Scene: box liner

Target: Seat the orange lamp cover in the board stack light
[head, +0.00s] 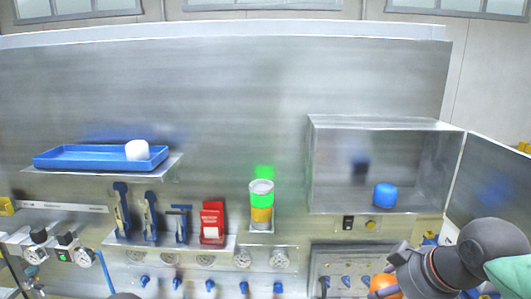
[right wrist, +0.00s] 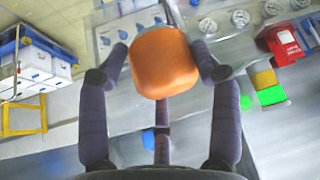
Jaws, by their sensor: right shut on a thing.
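The orange lamp cover (head: 383,286) is low at the right in the head view, at the fingers of my right gripper (head: 392,270). In the right wrist view the orange cover (right wrist: 164,62) sits between the dark fingers of my right gripper (right wrist: 166,66), which is shut on it. The board stack light (head: 261,214) stands upright on a small shelf, with a clear top, a green band and an orange-yellow lower band. It also shows in the right wrist view (right wrist: 270,95), apart from the held cover. My left gripper is not in view.
A blue tray (head: 70,160) with a white cover (head: 137,150) is on the left shelf. A blue cover (head: 385,195) sits in an open metal cabinet (head: 340,160). Blue-handled tools (head: 150,215) and a red box (head: 212,222) stand left of the light. Gauges and blue knobs line the lower panel.

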